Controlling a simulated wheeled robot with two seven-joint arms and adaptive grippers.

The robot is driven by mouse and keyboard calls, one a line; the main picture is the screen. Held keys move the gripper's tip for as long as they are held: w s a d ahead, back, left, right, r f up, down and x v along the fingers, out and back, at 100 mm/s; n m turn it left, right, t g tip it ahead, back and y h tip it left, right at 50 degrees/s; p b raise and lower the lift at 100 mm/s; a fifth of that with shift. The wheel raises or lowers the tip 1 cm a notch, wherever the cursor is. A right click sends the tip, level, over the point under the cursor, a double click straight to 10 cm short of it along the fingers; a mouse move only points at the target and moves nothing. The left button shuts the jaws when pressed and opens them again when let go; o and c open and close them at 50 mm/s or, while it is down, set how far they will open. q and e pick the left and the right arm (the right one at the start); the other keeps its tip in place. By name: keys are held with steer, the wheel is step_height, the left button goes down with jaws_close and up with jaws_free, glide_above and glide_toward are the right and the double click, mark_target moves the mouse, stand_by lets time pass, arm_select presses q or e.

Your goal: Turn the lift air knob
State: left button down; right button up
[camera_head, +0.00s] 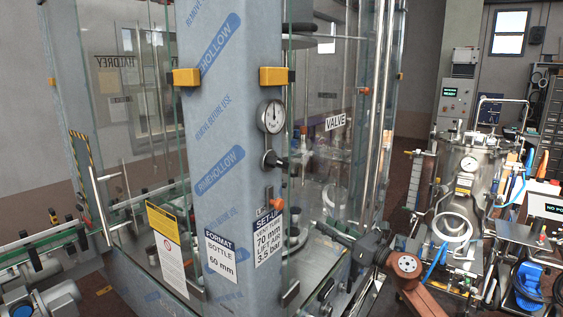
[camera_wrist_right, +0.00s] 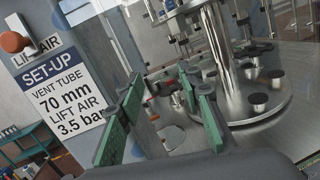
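The lift air knob (camera_head: 277,203) is a small orange knob on the film-wrapped grey column, just above the set-up sign (camera_head: 268,238). In the right wrist view the knob (camera_wrist_right: 13,42) is at the upper left edge, beside its partly covered "LIFT AIR" label (camera_wrist_right: 38,51). My right gripper (camera_head: 327,233) is to the right of the column and lower than the knob, apart from it. In its wrist view the two green-padded fingers (camera_wrist_right: 165,95) are spread with nothing held between them. My left gripper is not in view.
A pressure gauge (camera_head: 270,117) and a black-handled regulator (camera_head: 274,160) sit above the knob. Glass guard panels (camera_head: 130,150) flank the column. In the wrist view a round steel turntable (camera_wrist_right: 250,105) lies beyond the fingers. A steel tank (camera_head: 465,180) stands at the right.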

steer(key=s+a+r+n+g+y, duration=0.1)
steer(key=s+a+r+n, duration=0.3)
steer(key=r, duration=0.4)
steer(key=s+a+r+n+g+y, duration=0.1)
steer(key=s+a+r+n, duration=0.1)
steer(key=s+r+n, duration=0.45)
steer(key=n+g, duration=0.1)
steer(key=n, duration=0.4)
glide_toward(282, 163)
steer(key=x, duration=0.3)
steer(key=shift+h, duration=0.4)
steer(key=p+x, duration=0.3)
steer(key=x, duration=0.4)
steer(key=shift+w+a+r, duration=0.1)
steer(key=shift+a+r, duration=0.05)
steer(key=shift+a, duration=0.05)
steer(key=shift+c, duration=0.6)
jaws_close()
